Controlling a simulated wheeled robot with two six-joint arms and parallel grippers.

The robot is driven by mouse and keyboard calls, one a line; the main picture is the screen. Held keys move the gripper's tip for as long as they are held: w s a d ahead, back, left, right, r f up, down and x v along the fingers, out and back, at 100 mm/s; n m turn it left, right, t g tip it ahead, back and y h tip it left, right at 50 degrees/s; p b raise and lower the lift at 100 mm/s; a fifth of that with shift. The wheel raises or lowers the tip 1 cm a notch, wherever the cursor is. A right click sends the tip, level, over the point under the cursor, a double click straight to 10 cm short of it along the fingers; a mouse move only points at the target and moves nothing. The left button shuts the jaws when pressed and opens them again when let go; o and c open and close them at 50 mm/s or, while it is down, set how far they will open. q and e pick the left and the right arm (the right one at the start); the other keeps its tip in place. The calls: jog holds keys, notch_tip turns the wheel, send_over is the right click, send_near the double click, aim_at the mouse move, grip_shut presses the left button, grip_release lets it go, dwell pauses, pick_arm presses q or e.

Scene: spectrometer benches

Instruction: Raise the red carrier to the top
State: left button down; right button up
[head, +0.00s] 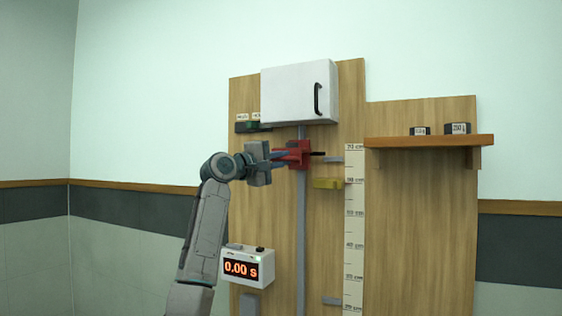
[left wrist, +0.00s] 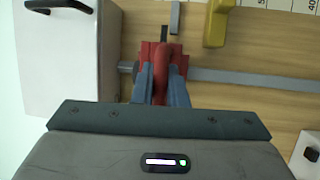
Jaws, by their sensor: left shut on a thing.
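The red carrier (head: 298,154) sits high on the grey vertical rail (head: 301,235), a short way below the white cabinet (head: 292,95). My left gripper (head: 281,159) comes in from the left and is shut on the carrier. In the left wrist view the two blue-grey fingers (left wrist: 161,85) close around the carrier's red handle (left wrist: 168,68), with the red block (left wrist: 150,50) behind it. The rail (left wrist: 250,77) also shows there, running sideways. The fingers hide part of the carrier. My right gripper is not in view.
A yellow block (head: 327,183) juts out right of the rail beside a ruler strip (head: 354,230). A timer (head: 247,266) reads 0.00 s at lower left. A wooden shelf (head: 428,141) with two dark weights stands at right. The cabinet hangs close above the carrier.

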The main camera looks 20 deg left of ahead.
pick_arm(q)
jog(key=shift+s+r, duration=0.15)
jog(key=shift+r, duration=0.35)
jog(key=c, duration=1.5)
grip_release()
jog(key=shift+f, duration=0.1)
jog(key=shift+o, duration=0.2)
jog(key=shift+w+f, duration=0.1)
jog(key=shift+w, duration=0.1)
jog(key=shift+s+a+f+b, duration=0.15)
jog(key=shift+s+f+b, duration=0.05)
jog(key=shift+s+b, duration=0.1)
jog(key=b+v, duration=0.5)
jog(key=v, duration=0.5)
jog(key=shift+r+b, duration=0.15)
jog(key=shift+b, duration=0.25)
jog(key=shift+s, duration=0.1)
